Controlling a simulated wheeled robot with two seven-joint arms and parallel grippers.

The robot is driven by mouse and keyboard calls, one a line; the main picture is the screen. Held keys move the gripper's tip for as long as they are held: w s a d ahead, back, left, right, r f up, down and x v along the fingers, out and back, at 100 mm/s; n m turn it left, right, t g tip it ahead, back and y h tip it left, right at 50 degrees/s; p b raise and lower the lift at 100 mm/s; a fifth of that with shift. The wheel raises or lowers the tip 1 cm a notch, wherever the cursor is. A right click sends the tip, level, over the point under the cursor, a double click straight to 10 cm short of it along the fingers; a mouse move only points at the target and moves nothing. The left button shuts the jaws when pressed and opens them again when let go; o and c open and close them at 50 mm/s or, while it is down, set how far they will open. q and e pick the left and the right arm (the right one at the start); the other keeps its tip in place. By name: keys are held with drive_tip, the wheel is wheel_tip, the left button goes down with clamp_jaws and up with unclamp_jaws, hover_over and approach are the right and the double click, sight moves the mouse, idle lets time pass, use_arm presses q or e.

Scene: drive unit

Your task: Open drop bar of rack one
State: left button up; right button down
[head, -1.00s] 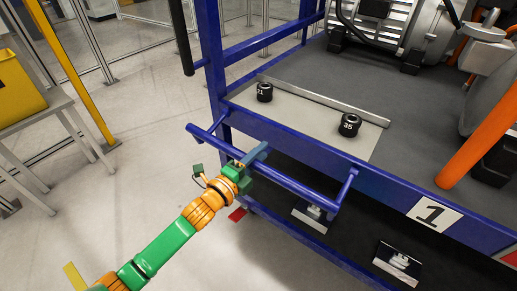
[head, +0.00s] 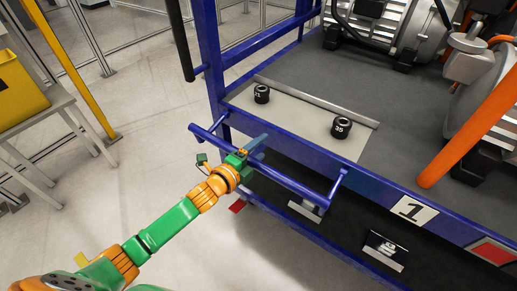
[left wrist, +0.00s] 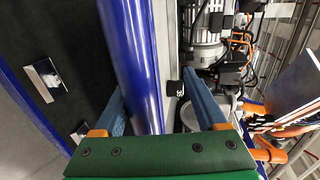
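The drop bar (head: 290,182) is a blue horizontal tube on side arms, standing out in front of the blue rack marked with a "1" sign (head: 414,210). My left gripper (head: 256,152) is at the bar, nearer its left end. In the left wrist view the bar (left wrist: 137,70) runs between the two blue-grey fingers of the left gripper (left wrist: 160,108). A gap shows between the bar and the right finger, so the fingers stand open around it. Whether the left finger touches the bar is unclear. My right gripper is not in view.
The rack's shelf carries two black cylinders, "21" (head: 262,94) and "35" (head: 341,128), with machinery behind. An orange post (head: 465,130) stands at right. A table with a yellow bin (head: 18,85) is at left. Floor between table and rack is clear.

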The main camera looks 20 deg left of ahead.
use_arm(q)
drive_tip(key=shift+r, duration=0.1)
drive_tip(key=v, duration=0.7)
drive_tip(key=f+p+v, duration=0.1)
drive_tip(key=p+v, duration=0.1)
drive_tip(key=v, duration=0.6)
drive_tip(key=shift+s+f, duration=0.15)
drive_tip(key=shift+s, duration=0.1)
drive_tip(key=shift+a, duration=0.1)
drive_tip(key=shift+p, duration=0.4)
